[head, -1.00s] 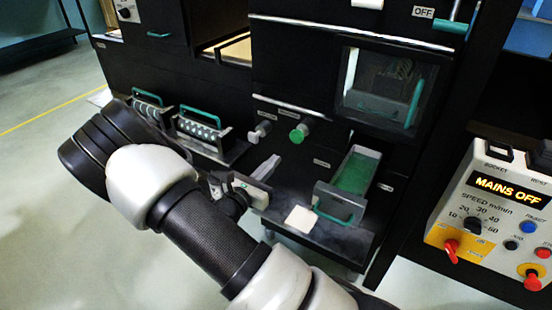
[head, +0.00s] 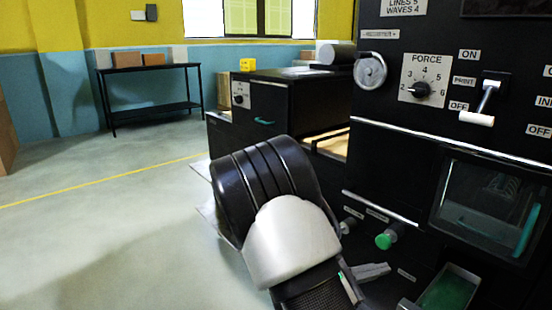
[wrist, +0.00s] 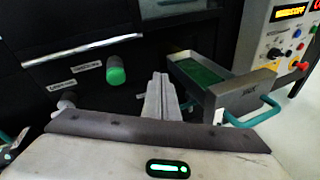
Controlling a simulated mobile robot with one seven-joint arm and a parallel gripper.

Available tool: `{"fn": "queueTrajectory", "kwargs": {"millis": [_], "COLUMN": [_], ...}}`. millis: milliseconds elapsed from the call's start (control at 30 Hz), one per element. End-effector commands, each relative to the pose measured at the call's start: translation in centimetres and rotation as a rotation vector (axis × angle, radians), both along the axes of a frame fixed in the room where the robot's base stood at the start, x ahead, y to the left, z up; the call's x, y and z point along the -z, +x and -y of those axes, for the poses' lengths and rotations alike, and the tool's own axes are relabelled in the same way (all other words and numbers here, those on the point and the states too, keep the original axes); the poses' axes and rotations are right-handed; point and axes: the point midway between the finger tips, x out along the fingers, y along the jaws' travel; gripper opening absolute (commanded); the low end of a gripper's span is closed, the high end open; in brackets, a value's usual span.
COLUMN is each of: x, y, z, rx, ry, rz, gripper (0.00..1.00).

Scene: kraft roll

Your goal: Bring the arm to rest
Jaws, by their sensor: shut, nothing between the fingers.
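My gripper (wrist: 158,98) is shut and empty, its two grey fingers together in the wrist view. It also shows in the head view (head: 372,271), low right, partly hidden behind my own arm. The fingers point toward the black machine front (head: 385,170), below and beside a green knob (head: 387,240). The green knob also shows in the wrist view (wrist: 116,74), left of the fingers. I cannot tell the gap between the fingertips and the machine.
An open drawer with a green inside (wrist: 203,72) juts out right of my fingers, its teal handle (wrist: 252,115) nearest. A control panel (wrist: 285,40) stands farther right. In the head view, open floor (head: 120,225) lies left, with a black table (head: 150,69) beyond.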

Motion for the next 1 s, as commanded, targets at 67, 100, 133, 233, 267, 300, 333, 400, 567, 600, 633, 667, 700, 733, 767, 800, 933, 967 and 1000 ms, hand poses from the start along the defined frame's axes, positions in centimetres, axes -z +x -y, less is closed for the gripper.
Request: {"fn": "queueTrajectory", "kwargs": {"millis": [67, 100, 133, 233, 267, 300, 333, 400, 567, 600, 633, 667, 700, 733, 767, 800, 933, 967, 1000], "x": [-1.9, -2.5, -2.9, -4.2, -4.6, -5.1, -5.5, -6.4, -9.1, -9.8, -10.3, -10.8, -11.4, -11.8, -12.2, -12.8, -14.5, -14.9, -15.4], "y": [-3.1, -4.6, -5.7, -9.3, -10.3, -11.5, -12.4, -14.2, -17.4, -18.0, -18.4, -18.7, -19.0, -19.3, -19.5, -19.8, -20.5, -20.7, -20.8], "z": [1.2, 1.5, 1.6, 1.3, 1.0, 0.5, 0.1, -1.2, -4.7, -5.7, -6.3, -6.9, -7.7, -8.2, -8.7, -9.3, -11.0, -11.4, -11.9], "rx": [0.152, 0.224, 0.277, 0.44, 0.486, 0.544, 0.585, 0.675, 0.842, 0.871, 0.89, 0.905, 0.924, 0.937, 0.946, 0.958, 0.984, 0.987, 0.992], "ry": [0.154, 0.231, 0.288, 0.479, 0.537, 0.615, 0.673, 0.809, 1.118, 1.186, 1.235, 1.278, 1.333, 1.37, 1.406, 1.45, 1.58, 1.608, 1.645], "rz": [0.093, 0.136, 0.169, 0.279, 0.313, 0.357, 0.391, 0.472, 0.656, 0.698, 0.727, 0.753, 0.785, 0.808, 0.829, 0.856, 0.934, 0.951, 0.973], "gripper": [0.0, 0.0, 0.0, 0.0, 0.0, 0.0, 0.0, 0.0, 0.0, 0.0, 0.0, 0.0, 0.0, 0.0, 0.0, 0.0, 0.0, 0.0, 0.0]}}
